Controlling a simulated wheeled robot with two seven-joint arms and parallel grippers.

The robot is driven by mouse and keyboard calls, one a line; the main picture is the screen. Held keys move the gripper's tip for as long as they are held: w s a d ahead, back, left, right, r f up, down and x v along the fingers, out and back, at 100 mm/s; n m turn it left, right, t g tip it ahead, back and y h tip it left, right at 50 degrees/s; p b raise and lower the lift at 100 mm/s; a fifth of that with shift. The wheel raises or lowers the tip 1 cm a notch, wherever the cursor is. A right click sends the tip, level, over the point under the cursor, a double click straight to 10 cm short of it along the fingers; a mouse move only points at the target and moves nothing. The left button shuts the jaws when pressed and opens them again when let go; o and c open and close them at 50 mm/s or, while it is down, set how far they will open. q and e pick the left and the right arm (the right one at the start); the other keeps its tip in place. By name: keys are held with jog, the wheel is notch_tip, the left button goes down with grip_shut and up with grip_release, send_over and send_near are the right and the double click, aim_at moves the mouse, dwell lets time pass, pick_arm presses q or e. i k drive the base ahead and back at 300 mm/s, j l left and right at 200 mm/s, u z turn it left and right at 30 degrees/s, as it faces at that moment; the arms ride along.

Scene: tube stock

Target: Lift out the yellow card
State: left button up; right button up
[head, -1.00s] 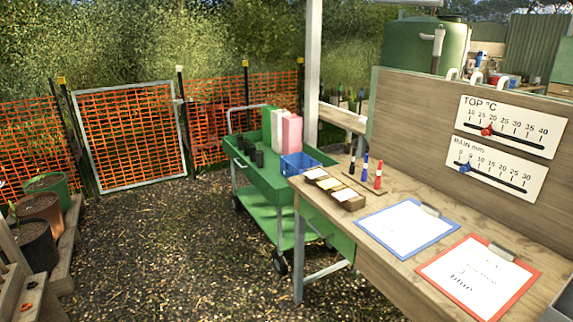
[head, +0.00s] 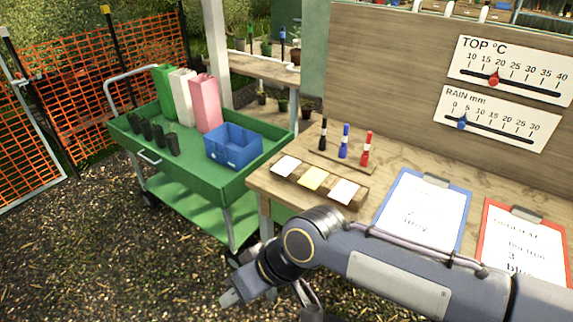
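The yellow card (head: 313,179) sits in the middle slot of a dark wooden holder (head: 328,194) on the workbench. A white card (head: 286,166) is in the slot to its left and another white card (head: 345,192) in the slot to its right. My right arm reaches in from the right across the front of the bench. My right gripper (head: 232,296) is low, in front of the bench, well below and left of the holder and apart from it. Its fingers are too small and partly hidden to tell their opening. My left gripper is out of view.
Black, blue and red markers (head: 344,142) stand behind the holder. A blue clipboard (head: 379,226) and a red clipboard (head: 484,238) lie to the right. A green trolley (head: 207,189) with a blue bin (head: 233,146) stands left of the bench. Gauges hang on the back board.

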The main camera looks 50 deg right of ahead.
aim_at(312, 180)
jog(key=i+z, duration=0.35)
jog(key=i+j+z, duration=0.2)
jog(key=i+z, duration=0.2)
jog(key=i, duration=0.15)
jog(key=i+z, duration=0.3)
jog(key=z, duration=0.2)
jog(key=i+j+z, duration=0.1)
jog(key=i+z, duration=0.15)
jog(key=z, duration=0.2)
jog(key=i+j+z, duration=0.2)
jog(key=z, duration=0.3)
jog(key=i+j+z, duration=0.3)
jog(key=z, duration=0.2)
jog(key=i+j+z, duration=0.35)
jog(key=k+j, duration=0.05)
jog(key=k, duration=0.05)
